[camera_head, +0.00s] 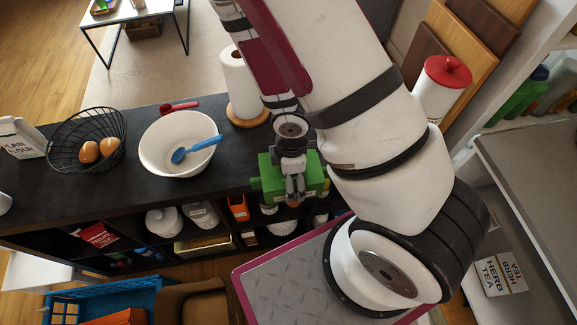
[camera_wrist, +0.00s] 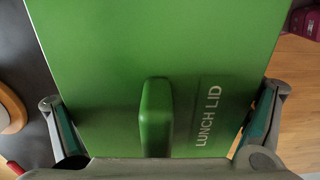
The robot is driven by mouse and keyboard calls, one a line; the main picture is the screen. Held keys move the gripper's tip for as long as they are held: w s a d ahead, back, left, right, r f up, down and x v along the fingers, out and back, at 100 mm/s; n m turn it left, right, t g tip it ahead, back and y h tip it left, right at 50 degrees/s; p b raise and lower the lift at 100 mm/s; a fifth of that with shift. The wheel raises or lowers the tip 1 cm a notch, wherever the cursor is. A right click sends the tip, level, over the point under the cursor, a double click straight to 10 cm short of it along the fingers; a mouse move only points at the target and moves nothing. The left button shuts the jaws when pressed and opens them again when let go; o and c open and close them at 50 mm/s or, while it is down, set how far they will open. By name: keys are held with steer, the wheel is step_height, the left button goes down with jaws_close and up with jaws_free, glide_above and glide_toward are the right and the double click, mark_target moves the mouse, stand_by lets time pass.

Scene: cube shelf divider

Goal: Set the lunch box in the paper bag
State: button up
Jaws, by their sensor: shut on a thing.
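The green lunch box (camera_head: 265,183) is in my gripper (camera_head: 293,192), at the right front edge of the dark counter. In the wrist view its green top (camera_wrist: 100,60) fills the middle, with a raised handle and the words "LUNCH LID". The fingers of my gripper (camera_wrist: 162,125) are on its two opposite sides, shut on it. How deep the box is cannot be told. I cannot make out a paper bag for certain; a brown object (camera_head: 195,300) at the bottom of the head view is cut off by the frame.
The counter (camera_head: 90,190) holds a wire basket (camera_head: 75,140) with eggs, a white bowl (camera_head: 180,145) with a blue spoon, and a paper towel roll (camera_head: 238,82). Its front shelves hold jars and boxes. A blue crate (camera_head: 105,300) stands at lower left.

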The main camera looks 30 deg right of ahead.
steer(key=shift+s+d+r+p, duration=0.1)
steer(key=shift+s+p, duration=0.6)
steer(key=shift+s, duration=0.4)
steer(key=shift+s+r+p, duration=0.1)
steer(key=shift+s+p, duration=0.55)
steer(key=shift+s, duration=0.45)
